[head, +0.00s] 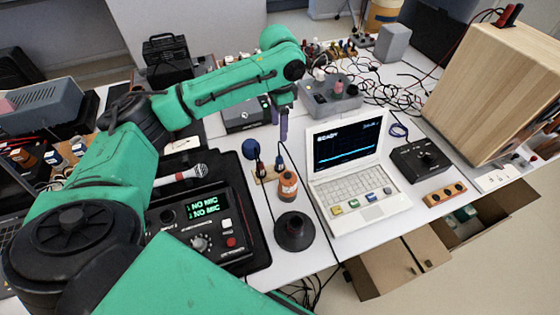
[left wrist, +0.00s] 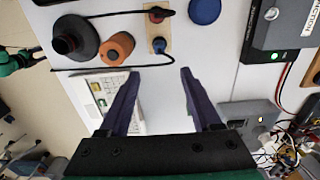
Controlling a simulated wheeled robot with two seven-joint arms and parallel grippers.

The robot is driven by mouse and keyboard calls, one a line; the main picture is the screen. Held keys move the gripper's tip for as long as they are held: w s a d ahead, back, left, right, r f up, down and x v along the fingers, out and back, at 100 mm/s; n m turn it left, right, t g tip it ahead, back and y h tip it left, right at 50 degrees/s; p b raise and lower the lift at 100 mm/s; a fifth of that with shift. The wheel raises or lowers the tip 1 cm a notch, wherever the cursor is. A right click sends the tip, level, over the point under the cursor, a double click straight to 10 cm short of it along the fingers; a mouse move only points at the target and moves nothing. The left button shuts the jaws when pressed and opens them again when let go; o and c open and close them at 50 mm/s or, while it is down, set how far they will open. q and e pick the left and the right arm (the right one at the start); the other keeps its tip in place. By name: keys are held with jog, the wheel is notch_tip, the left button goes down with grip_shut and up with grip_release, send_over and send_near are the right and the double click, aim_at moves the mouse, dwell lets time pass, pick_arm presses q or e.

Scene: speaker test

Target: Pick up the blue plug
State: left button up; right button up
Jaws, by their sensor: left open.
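The blue plug (left wrist: 160,45) stands in a small wooden block (left wrist: 156,29) beside a red plug (left wrist: 157,13), and a dark cable runs from it. In the head view the blue plug (head: 280,163) is small and dark, at the laptop side of the wooden block (head: 266,176). My left gripper (left wrist: 158,72) is open and empty, its two dark purple fingers spread, with the blue plug just beyond the gap between the tips in the wrist view. In the head view this gripper (head: 283,138) points down just behind the block. My right gripper is not in view.
An orange bottle-like object (head: 288,186) and a dark cone-shaped stand (head: 294,232) are in front of the block. A white laptop (head: 345,165) stands to the right, a black control box (head: 205,228) to the left. A blue disc (head: 250,149) lies behind left. Loose cables cross the table.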

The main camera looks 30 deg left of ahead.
aim_at(279, 157)
pick_arm(q)
notch_tip(279, 157, down, 14)
jog(key=shift+r+p, duration=0.25)
jog(key=shift+p, duration=0.75)
grip_shut()
